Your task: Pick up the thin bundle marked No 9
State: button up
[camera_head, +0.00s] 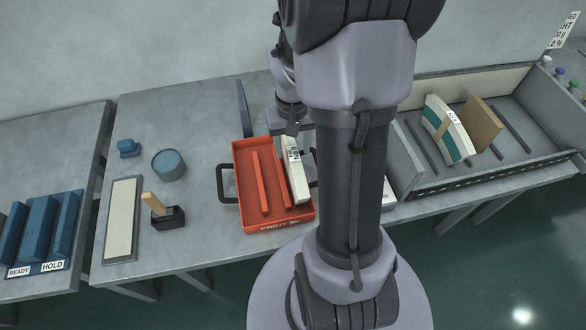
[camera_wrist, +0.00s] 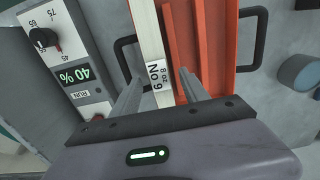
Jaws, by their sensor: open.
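The thin cream bundle (camera_head: 298,181) lies lengthwise in the right part of the orange tray (camera_head: 241,188), beside a raised divider. In the wrist view the bundle (camera_wrist: 149,35) carries a white label reading "8 oz No 9". My gripper (camera_wrist: 160,82) is open, with one finger on each side of the bundle's labelled end. A gap shows between the fingers and the bundle. In the head view my gripper (camera_head: 291,124) is over the far end of the tray, partly hidden by my arm.
A control box (camera_wrist: 75,65) showing "40 %" stands beside the tray. The tray has black side handles (camera_wrist: 252,40). A grey bin (camera_head: 405,155) at right holds a teal-striped bundle (camera_head: 438,125) and a brown board (camera_head: 482,124). A round container (camera_head: 168,165) and stamp (camera_head: 167,217) stand left.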

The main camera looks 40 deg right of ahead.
aim_at(293, 153)
jog(key=f, duration=0.2)
jog(key=f+b, duration=0.1)
jog(key=f, duration=0.1)
jog(key=shift+s+a, duration=0.15)
jog(key=shift+s, duration=0.05)
jog(key=shift+r, duration=0.2)
jog(key=shift+c, duration=1.1)
grip_shut()
